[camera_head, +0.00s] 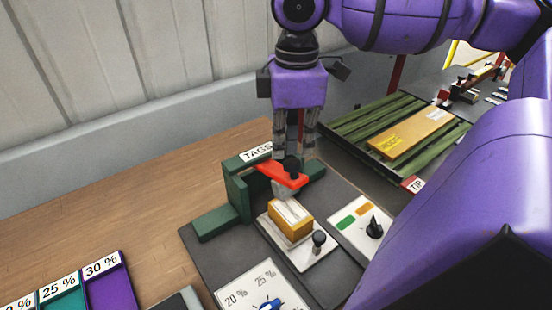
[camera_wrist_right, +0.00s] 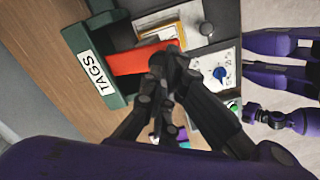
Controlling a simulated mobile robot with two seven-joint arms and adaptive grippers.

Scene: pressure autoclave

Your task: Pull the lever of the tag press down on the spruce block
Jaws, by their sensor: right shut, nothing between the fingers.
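The tag press (camera_head: 236,188) is a green frame labelled TAGS, with a red lever (camera_head: 281,174). My right gripper (camera_head: 291,165) is shut and empty, with its fingertips at the lever's upper side; I cannot tell whether they touch. The lever also shows in the right wrist view (camera_wrist_right: 138,59), beside the fingertips (camera_wrist_right: 170,62). The spruce block (camera_head: 289,222), yellow-orange with a pale label on top, sits on a light plate below the lever and a grey stamp head. The gripper hides part of the lever.
A knob panel (camera_head: 360,224) stands right of the block, and a dial panel (camera_head: 250,288) in front. A green slatted rack (camera_head: 352,128) holding a yellow block (camera_head: 411,132) is at the back right. Coloured percentage trays (camera_head: 107,285) are at the front left. Bare wooden bench lies left.

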